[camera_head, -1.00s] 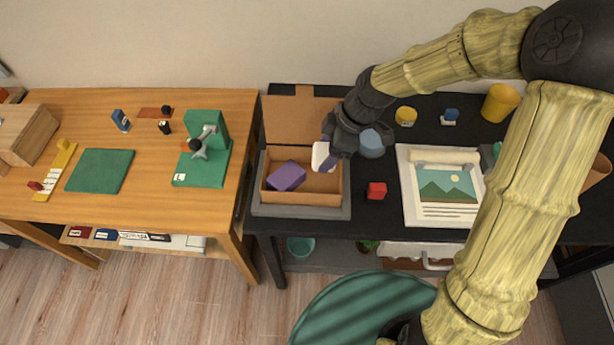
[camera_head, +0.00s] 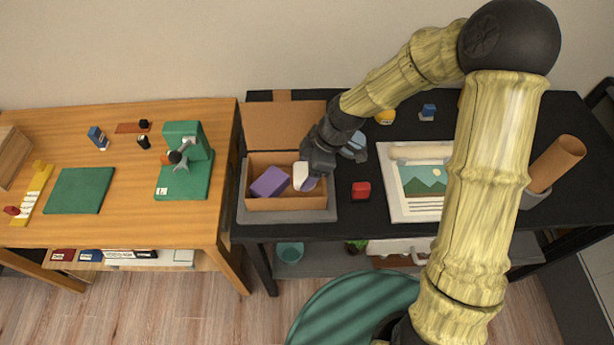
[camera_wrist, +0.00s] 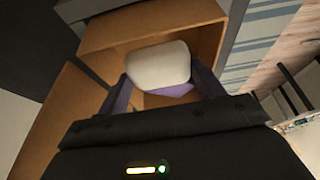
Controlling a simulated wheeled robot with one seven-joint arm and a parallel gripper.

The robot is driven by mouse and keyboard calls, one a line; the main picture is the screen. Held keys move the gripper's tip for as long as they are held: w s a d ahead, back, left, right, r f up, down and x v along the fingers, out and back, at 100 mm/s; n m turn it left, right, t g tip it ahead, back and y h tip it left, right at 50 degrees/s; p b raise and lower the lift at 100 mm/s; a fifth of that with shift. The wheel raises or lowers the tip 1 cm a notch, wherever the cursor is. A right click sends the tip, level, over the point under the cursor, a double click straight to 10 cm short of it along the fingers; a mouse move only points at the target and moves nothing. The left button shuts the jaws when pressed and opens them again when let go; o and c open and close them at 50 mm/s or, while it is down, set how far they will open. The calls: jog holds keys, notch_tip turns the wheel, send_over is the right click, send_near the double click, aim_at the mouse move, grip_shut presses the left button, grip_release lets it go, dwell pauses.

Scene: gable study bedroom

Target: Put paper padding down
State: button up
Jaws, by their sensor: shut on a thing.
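The paper padding (camera_head: 300,176) is a small white block with rounded corners. My gripper (camera_head: 308,178) is shut on it, at the right side of the open cardboard box (camera_head: 290,203). In the wrist view the padding (camera_wrist: 158,66) sits between my two purple fingers, over the box opening (camera_wrist: 98,40). A purple block (camera_head: 270,181) lies inside the box on the left; part of it shows behind the padding in the wrist view. I cannot tell whether the padding touches the box floor.
The box stands on a grey tray (camera_head: 244,215) on the black table, its flap raised at the back. A red cube (camera_head: 361,190) and a framed landscape picture (camera_head: 400,205) lie to the right. A wooden desk (camera_head: 130,225) stands to the left.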

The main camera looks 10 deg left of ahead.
jog(key=shift+w+d+f, duration=0.1)
jog(key=shift+f, duration=1.75)
jog(key=shift+f, duration=0.1)
jog(key=o, duration=0.9)
jog(key=shift+w, duration=0.1)
jog(key=shift+o, duration=0.2)
jog(key=s+v, duration=0.1)
jog(key=v, duration=1.1)
jog(key=shift+w+d+p, duration=0.15)
jog(key=shift+w+p, duration=0.15)
jog(key=shift+w, duration=0.15)
